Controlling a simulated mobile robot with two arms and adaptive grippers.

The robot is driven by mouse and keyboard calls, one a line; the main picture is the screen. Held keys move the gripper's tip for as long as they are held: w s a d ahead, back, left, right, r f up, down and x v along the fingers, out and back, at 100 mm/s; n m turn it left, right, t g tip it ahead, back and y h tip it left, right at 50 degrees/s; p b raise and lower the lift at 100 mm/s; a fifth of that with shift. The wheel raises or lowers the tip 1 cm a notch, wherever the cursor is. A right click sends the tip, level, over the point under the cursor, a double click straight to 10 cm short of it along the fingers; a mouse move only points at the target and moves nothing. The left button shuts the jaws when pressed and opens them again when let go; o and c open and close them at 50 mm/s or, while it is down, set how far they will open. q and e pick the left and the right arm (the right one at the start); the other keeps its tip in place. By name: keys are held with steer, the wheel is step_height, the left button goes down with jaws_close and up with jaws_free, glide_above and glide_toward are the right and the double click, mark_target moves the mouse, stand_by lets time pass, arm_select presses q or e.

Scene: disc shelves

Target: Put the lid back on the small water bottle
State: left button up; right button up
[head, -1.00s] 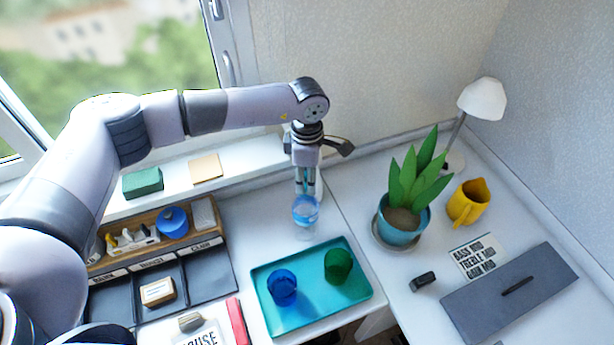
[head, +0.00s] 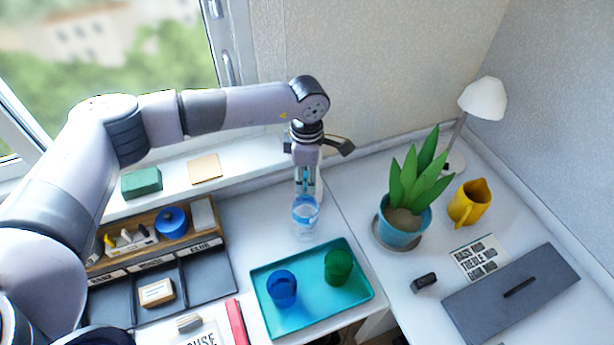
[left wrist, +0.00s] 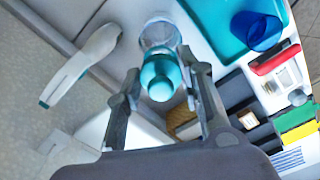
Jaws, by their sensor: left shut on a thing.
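The small water bottle (head: 306,218) is clear with blue in its upper part and stands upright on the white desk, behind the teal tray. In the left wrist view the clear bottle (left wrist: 160,32) shows beyond a teal rounded lid (left wrist: 161,76). My left gripper (head: 305,188) points down right over the bottle. In the left wrist view its two fingers (left wrist: 162,82) are on both sides of the lid, shut on it. The lid lines up with the bottle's mouth; I cannot tell whether they touch. My right gripper is not in view.
The teal tray (head: 317,320) holds a blue cup (head: 283,288) and a green cup (head: 339,266) close in front of the bottle. A potted plant (head: 405,222) and a yellow jug (head: 468,203) stand at the right. A wooden organizer (head: 135,260) is at the left.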

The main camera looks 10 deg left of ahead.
arm_select(q)
steer(key=shift+f+b, duration=0.2)
steer(key=shift+b, duration=0.55)
stand_by(1.2)
stand_by(0.3)
steer(key=o, duration=0.8)
steer(key=o, duration=0.5)
steer(key=shift+r, duration=0.1)
steer(key=shift+r+p, duration=1.3)
steer(key=shift+r, duration=2.15)
